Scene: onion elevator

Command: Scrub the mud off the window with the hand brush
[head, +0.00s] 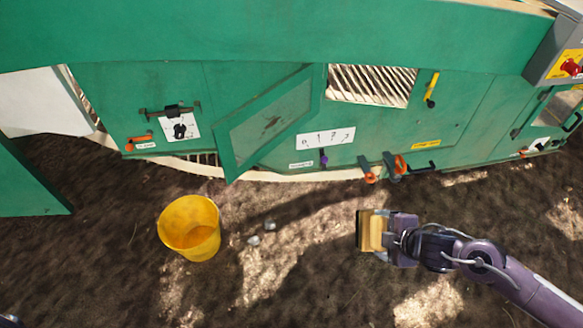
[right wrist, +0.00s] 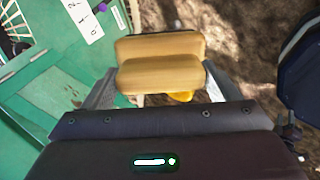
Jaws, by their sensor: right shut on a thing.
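The hand brush (head: 372,231) has a pale wooden body and a dark bristle edge on its left side. My right gripper (head: 389,236) is shut on it, holding it out in front of the green machine. In the right wrist view the brush's wooden body (right wrist: 160,72) sits between the fingers. The window (head: 250,138) is a green-framed pane in a flap swung out from the machine, up and left of the brush. A dark mud smear (head: 272,122) shows on the pane. The brush is apart from the window. My left gripper is not in view.
A yellow bucket (head: 189,228) stands on the soil left of the brush, below the window. Small grey stones (head: 254,240) lie beside it. Open ground lies between bucket and brush.

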